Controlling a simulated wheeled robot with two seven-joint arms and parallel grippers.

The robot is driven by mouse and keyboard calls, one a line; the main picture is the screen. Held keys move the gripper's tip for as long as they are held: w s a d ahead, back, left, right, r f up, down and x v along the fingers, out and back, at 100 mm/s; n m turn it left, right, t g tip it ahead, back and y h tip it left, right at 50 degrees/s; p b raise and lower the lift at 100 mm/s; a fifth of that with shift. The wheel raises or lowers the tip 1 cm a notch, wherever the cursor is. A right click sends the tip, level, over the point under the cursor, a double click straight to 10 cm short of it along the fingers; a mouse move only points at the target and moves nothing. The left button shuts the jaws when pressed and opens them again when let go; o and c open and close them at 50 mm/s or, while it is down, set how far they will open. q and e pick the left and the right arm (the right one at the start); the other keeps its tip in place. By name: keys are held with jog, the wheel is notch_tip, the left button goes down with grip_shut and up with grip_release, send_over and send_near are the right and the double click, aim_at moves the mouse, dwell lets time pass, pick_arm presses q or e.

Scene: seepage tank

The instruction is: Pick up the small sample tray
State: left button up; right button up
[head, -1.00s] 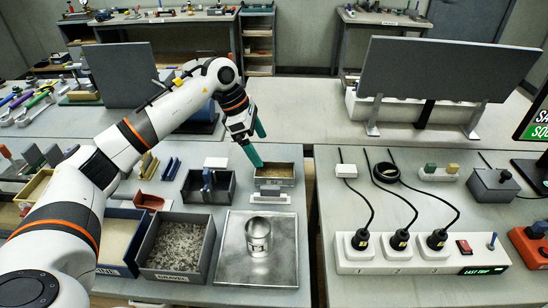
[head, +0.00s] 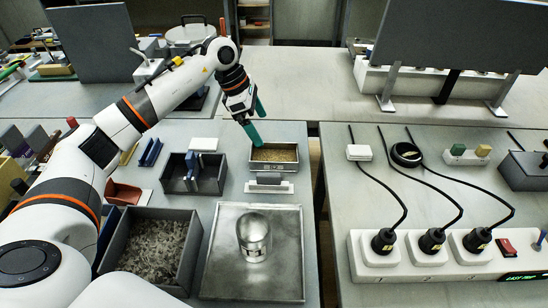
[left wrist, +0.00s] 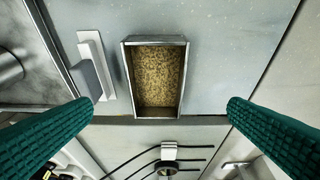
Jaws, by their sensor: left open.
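The small sample tray (head: 273,168) is a shallow metal box with tan granular material in it. It sits on the grey bench near its right edge. In the left wrist view the tray (left wrist: 156,112) lies between and beyond the two fingers. My left gripper (head: 256,121) is open and empty, with green ribbed fingers, above the tray's far left side. In the left wrist view the gripper (left wrist: 160,104) has its fingers spread wider than the tray, touching nothing. My right gripper is out of view.
A small white-based block (head: 269,186) stands just in front of the tray. A metal plate with a cylinder (head: 254,238) lies nearer. A dark divided box (head: 176,178) is to the left. A gap separates this bench from the power strip (head: 400,262) bench.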

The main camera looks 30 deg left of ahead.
aim_at(272, 152)
pick_arm(q)
jog(key=x, duration=0.4)
jog(key=shift+s+d+p, duration=0.2)
jog(key=shift+d+p, duration=0.05)
jog(key=shift+p, duration=0.15)
jog(key=shift+w+d+f, duration=0.1)
jog(key=shift+w+f, duration=0.05)
jog(key=shift+f, duration=0.4)
jog(key=p+x, duration=0.1)
jog(key=x, duration=0.3)
jog(key=shift+f+p, duration=0.25)
jog(key=shift+p, duration=0.1)
jog(key=shift+f, duration=0.4)
jog(key=shift+c, duration=0.4)
jog(key=shift+r, duration=0.1)
jog(key=c, duration=1.2)
